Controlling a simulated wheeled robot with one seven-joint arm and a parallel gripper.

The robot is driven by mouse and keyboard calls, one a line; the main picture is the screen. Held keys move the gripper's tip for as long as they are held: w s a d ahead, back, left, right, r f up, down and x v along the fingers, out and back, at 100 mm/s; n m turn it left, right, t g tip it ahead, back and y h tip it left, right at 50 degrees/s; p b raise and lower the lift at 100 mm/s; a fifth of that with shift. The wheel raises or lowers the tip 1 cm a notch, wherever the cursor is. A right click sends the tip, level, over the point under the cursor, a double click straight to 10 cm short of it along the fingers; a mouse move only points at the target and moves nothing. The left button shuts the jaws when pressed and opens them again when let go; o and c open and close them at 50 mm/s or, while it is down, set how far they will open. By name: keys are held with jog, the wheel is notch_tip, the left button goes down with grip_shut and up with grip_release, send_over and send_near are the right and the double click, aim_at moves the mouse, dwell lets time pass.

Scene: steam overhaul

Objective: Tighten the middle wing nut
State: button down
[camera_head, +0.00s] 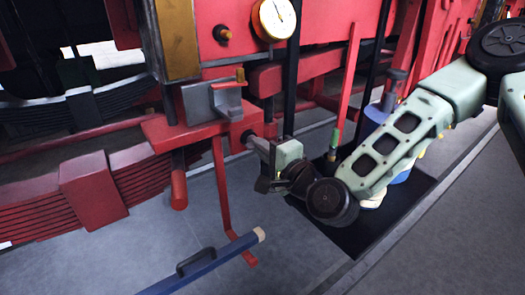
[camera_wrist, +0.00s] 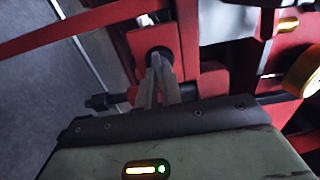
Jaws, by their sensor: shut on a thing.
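My gripper (camera_head: 248,139) is at the right side of a red bracket (camera_head: 190,132) on the engine in the head view. In the wrist view my gripper's fingers (camera_wrist: 158,66) are closed together at a dark round fitting (camera_wrist: 160,54) set in a red block (camera_wrist: 185,68). The fingers are shut on a small part there, taken to be the middle wing nut. The fingertips and the gripper body mostly hide it, so its wings and angle cannot be made out. No other wing nut shows clearly.
A round gauge (camera_head: 273,18) is above. A blue bar (camera_head: 205,262) with a black handle lies below. A black mat (camera_head: 365,228) holds a blue container (camera_head: 378,115) behind my arm.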

jog(key=c, duration=1.6)
grip_release()
jog(key=shift+o, duration=0.2)
